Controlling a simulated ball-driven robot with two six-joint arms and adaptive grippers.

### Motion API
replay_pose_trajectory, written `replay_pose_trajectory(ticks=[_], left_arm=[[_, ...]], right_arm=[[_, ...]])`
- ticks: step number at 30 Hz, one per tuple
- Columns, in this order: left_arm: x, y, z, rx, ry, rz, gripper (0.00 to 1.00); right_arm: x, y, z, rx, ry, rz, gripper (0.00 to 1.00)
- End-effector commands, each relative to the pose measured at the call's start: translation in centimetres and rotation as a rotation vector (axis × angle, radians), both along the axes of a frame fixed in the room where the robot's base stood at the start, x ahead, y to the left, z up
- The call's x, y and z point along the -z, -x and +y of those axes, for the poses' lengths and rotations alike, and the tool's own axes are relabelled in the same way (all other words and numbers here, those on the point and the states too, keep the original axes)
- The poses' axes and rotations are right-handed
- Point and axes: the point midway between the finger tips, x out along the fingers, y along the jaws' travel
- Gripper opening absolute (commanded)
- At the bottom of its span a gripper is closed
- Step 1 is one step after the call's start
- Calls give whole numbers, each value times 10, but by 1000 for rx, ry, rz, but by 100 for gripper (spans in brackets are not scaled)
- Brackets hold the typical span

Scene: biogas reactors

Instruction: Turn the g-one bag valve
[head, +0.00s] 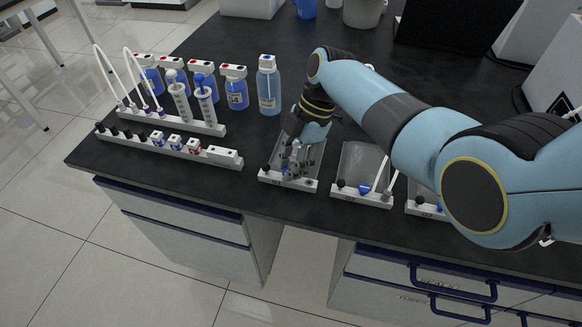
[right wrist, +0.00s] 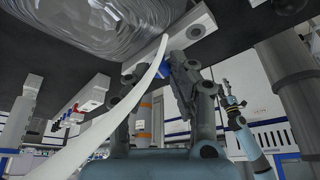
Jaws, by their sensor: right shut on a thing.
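In the head view my right gripper (head: 293,160) reaches down over the leftmost bag stand (head: 301,185), a pale rail with a dark knob. Its label is too small to read surely. In the right wrist view my right gripper (right wrist: 155,85) is shut on a small blue valve (right wrist: 163,70) at the rail (right wrist: 188,36). The valve is partly hidden by the fingers, and its turn angle cannot be told. A clear bag (right wrist: 95,22) lies beside the rail. What looks like my left gripper (right wrist: 232,108) shows small in the right wrist view; its jaws are unclear.
A second bag stand (head: 375,201), with a blue valve and white tube, stands just right. A third (head: 424,208) is partly behind my arm. Left are a syringe rack (head: 205,127), a rail of small bottles (head: 225,162) and blue-liquid bottles (head: 268,88). A white tube (right wrist: 110,125) crosses the wrist view.

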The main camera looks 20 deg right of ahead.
Motion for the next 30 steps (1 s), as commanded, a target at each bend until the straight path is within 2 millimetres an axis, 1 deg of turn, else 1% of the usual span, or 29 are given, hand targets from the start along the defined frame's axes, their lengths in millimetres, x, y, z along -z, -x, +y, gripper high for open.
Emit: replay_pose_trajectory(ticks=[1,3,12,20,30], left_arm=[[5,0,0,0,0,0,43],[8,0,0,0,0,0,43],[17,0,0,0,0,0,43],[20,0,0,0,0,-1,43],[20,0,0,0,0,-1,43]], right_arm=[[3,0,0,-38,0,2,0],[3,0,1,-93,1,3,0],[3,0,1,-275,0,4,0],[2,0,1,-347,2,5,0],[2,0,1,-359,1,7,0]])
